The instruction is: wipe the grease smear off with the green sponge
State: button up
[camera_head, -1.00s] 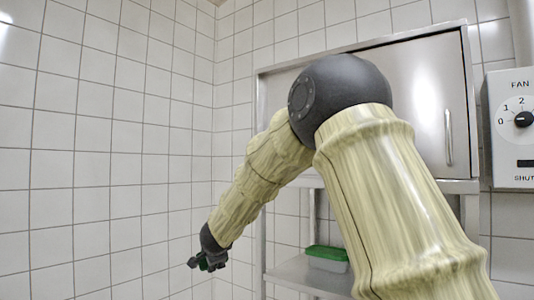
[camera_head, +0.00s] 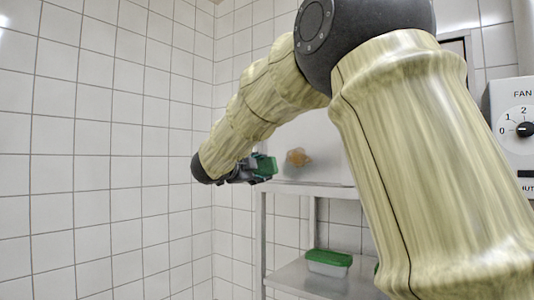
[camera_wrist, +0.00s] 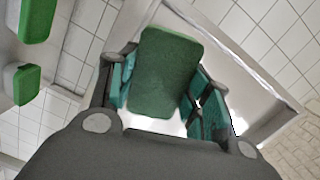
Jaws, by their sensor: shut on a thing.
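The green sponge (camera_head: 266,166) is held in my gripper (camera_head: 258,168), left of the grease smear in the head view. In the wrist view the sponge (camera_wrist: 166,75) sits between the teal finger pads of my gripper (camera_wrist: 168,92), shut on it. The grease smear (camera_head: 298,157) is an orange-brown patch on the steel cabinet door (camera_head: 330,150). A gap shows between sponge and smear in the head view; the distance in depth is unclear. I cannot make out the smear in the wrist view. My arm hides much of the door.
A steel shelf (camera_head: 300,279) below the cabinet holds a green-lidded tub (camera_head: 328,262); another green edge shows beside my arm. Two green-lidded tubs show at the left of the wrist view (camera_wrist: 27,83). A fan control box (camera_head: 515,130) hangs at right. The tiled wall at left is clear.

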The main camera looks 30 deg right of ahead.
aim_at(267, 166)
jog(key=shift+m+g+h, duration=0.6)
jog(key=shift+g, duration=0.1)
jog(key=s+r, duration=0.1)
jog(key=s+d+r, duration=0.1)
jog(key=r, duration=0.1)
jog(key=shift+s+d+r, duration=0.2)
jog(key=shift+s+r, duration=0.1)
jog(key=shift+p+x, duration=0.75)
jog(key=shift+x, duration=2.25)
jog(key=shift+x, duration=0.9)
jog(key=shift+s+f, duration=0.1)
jog(key=shift+s+d+b, duration=0.1)
jog(key=shift+s+b, duration=0.1)
jog(key=shift+b, duration=0.1)
jog(key=shift+s+d+b, duration=0.3)
jog(key=shift+s+b, duration=0.1)
jog(key=shift+s, duration=0.3)
jog(key=shift+s+d+b, duration=0.3)
jog(key=shift+s+b, duration=0.05)
jog(key=shift+s, duration=0.4)
jog(key=shift+s, duration=0.1)
jog(key=shift+s+d+b, duration=0.35)
jog(key=shift+s+b, duration=0.05)
jog(key=shift+s, duration=0.3)
jog(key=shift+s+d+b, duration=0.35)
jog(key=shift+s, duration=0.35)
jog(key=shift+s, duration=0.1)
